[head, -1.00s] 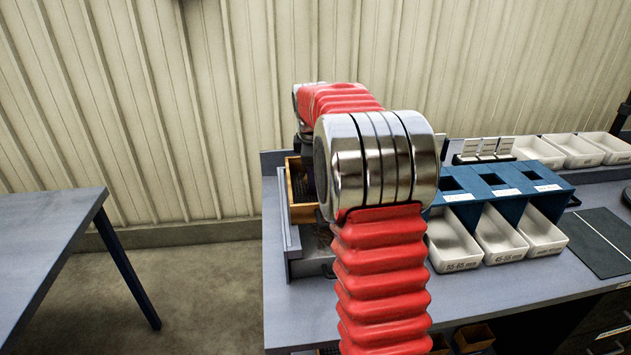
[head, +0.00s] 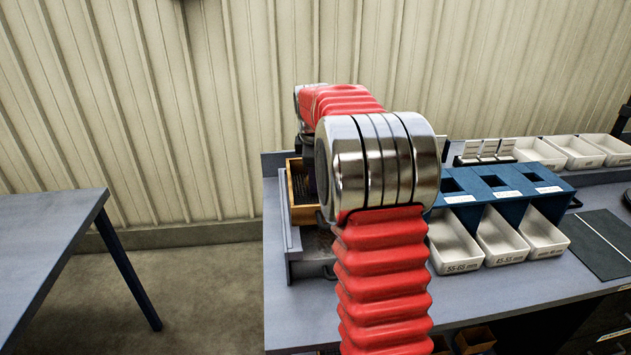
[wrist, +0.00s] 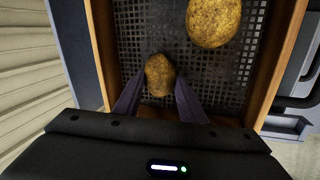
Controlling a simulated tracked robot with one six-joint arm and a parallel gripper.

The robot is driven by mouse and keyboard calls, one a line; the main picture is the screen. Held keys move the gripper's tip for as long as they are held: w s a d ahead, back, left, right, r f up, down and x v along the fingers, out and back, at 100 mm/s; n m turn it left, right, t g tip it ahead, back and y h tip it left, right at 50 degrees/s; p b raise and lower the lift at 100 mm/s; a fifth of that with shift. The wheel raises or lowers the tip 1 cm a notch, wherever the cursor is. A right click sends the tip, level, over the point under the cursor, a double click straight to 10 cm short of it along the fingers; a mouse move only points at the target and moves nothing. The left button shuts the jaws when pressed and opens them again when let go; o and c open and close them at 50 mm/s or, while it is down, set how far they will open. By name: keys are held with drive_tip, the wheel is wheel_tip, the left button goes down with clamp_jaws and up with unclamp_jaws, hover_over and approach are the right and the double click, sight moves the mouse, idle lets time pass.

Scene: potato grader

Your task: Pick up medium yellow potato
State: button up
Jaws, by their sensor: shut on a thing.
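In the wrist view a small-looking yellow-brown potato (wrist: 159,76) is between the tips of my gripper (wrist: 158,88), whose two dark fingers are shut on it. A larger yellow potato (wrist: 214,20) lies at the top of the wrist view, apart from my fingers. Both show against the dark mesh floor of a wooden-sided tray (wrist: 262,118). I cannot tell whether the held potato touches the mesh. In the head view my red-sleeved arm hides the gripper and the potatoes.
In the head view the tray (head: 303,214) stands at the left end of the grey bench (head: 300,315). A blue sizing rack (head: 505,190) with white bins (head: 499,240) is to the right. A separate table (head: 50,240) stands far left, with a gap of floor between.

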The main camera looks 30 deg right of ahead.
wheel_tip(320, 180, up, 9)
drive_tip(key=shift+r, duration=0.45)
idle(1.0)
